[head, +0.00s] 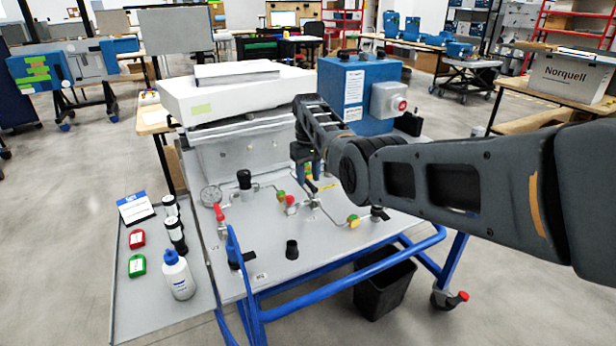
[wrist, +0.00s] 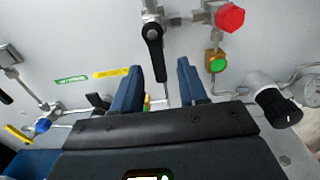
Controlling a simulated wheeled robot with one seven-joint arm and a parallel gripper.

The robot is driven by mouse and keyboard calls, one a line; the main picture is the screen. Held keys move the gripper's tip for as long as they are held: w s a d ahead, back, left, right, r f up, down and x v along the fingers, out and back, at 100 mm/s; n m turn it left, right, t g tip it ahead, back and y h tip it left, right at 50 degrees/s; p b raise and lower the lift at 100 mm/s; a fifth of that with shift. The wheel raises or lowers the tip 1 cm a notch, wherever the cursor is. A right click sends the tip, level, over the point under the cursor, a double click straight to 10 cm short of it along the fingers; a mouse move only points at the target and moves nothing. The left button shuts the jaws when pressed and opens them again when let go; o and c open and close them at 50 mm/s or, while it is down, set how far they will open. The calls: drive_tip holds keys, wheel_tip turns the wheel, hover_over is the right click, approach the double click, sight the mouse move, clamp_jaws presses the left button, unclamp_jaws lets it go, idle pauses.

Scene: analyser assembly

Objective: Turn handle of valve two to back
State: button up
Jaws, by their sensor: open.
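In the wrist view a black lever handle (wrist: 154,40) hangs from a metal valve body on the grey panel. It points toward my gripper (wrist: 160,68). The two blue fingers are spread wide, one on each side of the handle's free end. I see no clear contact, and the depth between fingers and handle is hard to judge. No readable label tells whether this is valve two. In the head view my gripper (head: 304,160) is over the back middle of the panel (head: 265,290), and my arm hides part of the piping there.
A red knob (wrist: 230,17), a green button fitting (wrist: 216,60) and a black regulator knob (wrist: 275,108) are to the right. A blue knob (wrist: 42,125) is at left. A blue box (head: 352,95) stands behind the panel. Bottles (head: 177,275) stand on the left side tray.

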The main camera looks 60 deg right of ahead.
sight(309, 182)
wheel_tip(309, 182, up, 7)
drive_tip(key=shift+r, duration=0.15)
idle(0.4)
